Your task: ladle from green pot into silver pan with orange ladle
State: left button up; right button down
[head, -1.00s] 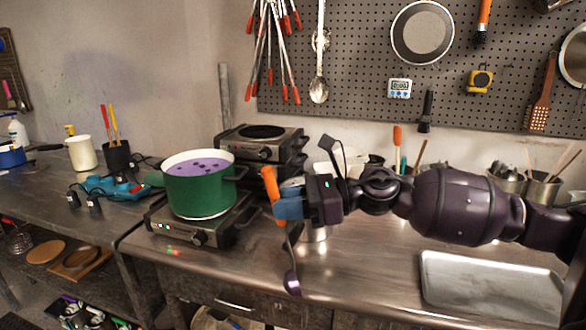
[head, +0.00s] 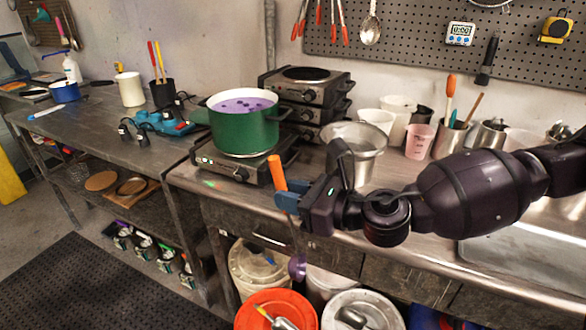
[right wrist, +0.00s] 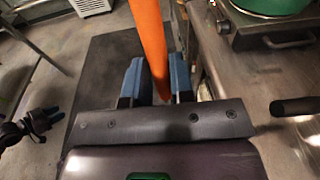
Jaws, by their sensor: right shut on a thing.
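My right gripper (head: 290,199) is shut on the orange handle of the ladle (head: 278,173). The ladle hangs upright in front of the counter edge, its purple-stained bowl (head: 297,268) low. The handle also shows between the blue fingers in the right wrist view (right wrist: 150,40). The green pot (head: 243,135), with purple liquid and dark bits, stands on a hot plate, left of and beyond the gripper. The silver pan (head: 365,160) stands on the counter behind the gripper, partly hidden. A small dark shape in the right wrist view looks like my left gripper (right wrist: 38,120); its jaws are unclear.
Stacked hot plates (head: 305,90) stand behind the pot. White containers (head: 398,112) and a pink beaker (head: 419,141) are behind the pan. Buckets, one with an orange lid (head: 275,312), stand below the counter edge.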

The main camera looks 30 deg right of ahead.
jog(key=s+a+f+m+t+h, duration=0.2)
jog(key=a+f+m+h, duration=0.5)
jog(key=a+f+h, duration=0.2)
jog(key=a+f, duration=0.2)
jog(key=a, duration=0.2)
jog(key=shift+s+a+f+t+h, duration=0.2)
jog(key=shift+a+f+t+h, duration=0.1)
jog(key=shift+f+t, duration=0.1)
jog(key=shift+w+d+r, duration=0.1)
jog(key=shift+d, duration=0.05)
